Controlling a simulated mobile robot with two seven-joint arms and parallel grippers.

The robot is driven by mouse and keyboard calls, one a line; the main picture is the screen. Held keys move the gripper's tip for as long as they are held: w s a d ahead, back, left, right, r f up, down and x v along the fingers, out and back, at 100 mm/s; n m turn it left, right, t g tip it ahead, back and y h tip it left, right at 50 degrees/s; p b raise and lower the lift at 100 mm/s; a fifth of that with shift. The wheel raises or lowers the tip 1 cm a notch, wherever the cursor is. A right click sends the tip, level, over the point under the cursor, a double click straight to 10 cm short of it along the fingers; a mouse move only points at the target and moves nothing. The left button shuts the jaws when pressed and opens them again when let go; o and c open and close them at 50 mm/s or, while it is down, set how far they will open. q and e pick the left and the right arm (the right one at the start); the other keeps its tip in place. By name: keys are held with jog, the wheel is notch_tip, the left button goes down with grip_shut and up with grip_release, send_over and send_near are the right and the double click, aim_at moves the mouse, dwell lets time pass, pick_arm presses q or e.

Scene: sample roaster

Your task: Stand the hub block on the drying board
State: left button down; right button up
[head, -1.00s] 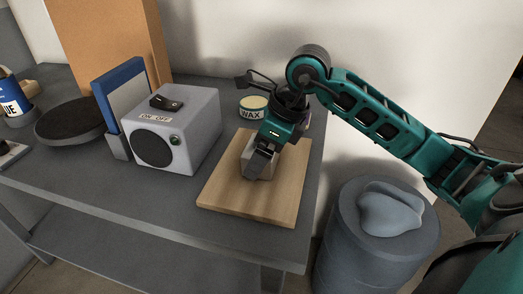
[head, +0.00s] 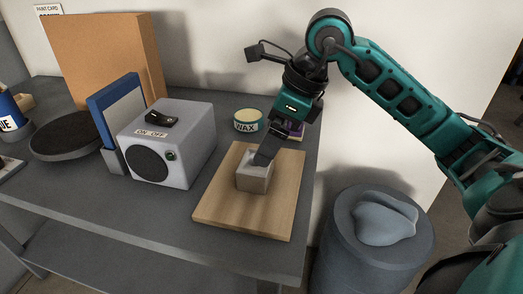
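The hub block (head: 254,179), a small light grey block, stands on the wooden drying board (head: 232,217), in its middle. My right gripper (head: 277,146) is just above and behind the block, its fingers apart with nothing held between them. One dark fingertip overlaps the block's top back edge in the picture; I cannot tell whether it touches. My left gripper is not in view.
A grey box with an ON/OFF switch (head: 176,150) stands left of the board. A WAX tin (head: 246,121) and a partly hidden purple item (head: 297,131) are behind it. A drum (head: 350,250) with a grey lump stands right of the table.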

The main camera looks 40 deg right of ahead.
jog(key=shift+v, duration=1.85)
jog(key=shift+s, duration=0.1)
